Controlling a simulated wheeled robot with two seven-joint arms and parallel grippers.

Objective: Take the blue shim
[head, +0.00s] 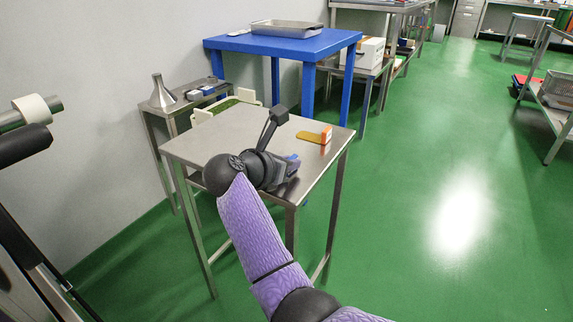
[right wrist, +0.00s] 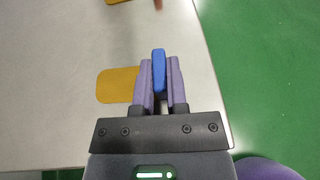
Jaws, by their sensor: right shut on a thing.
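The blue shim (right wrist: 158,70) is upright between the fingers of my right gripper (right wrist: 160,80) in the right wrist view. The fingers are shut on it, and its upper end sticks out past them. In the head view my right gripper (head: 292,165) is at the near right edge of the steel table (head: 215,135), and a bit of the blue shim (head: 293,157) shows there. I cannot tell whether the shim touches the tabletop. My left gripper is not in view.
A yellow pad (head: 308,136) and an orange-and-white item (head: 326,135) lie near the table's right edge. Another yellow pad (right wrist: 117,85) is beside my gripper. A blue table (head: 290,45) with a metal tray (head: 286,29) stands behind. Green floor is free at right.

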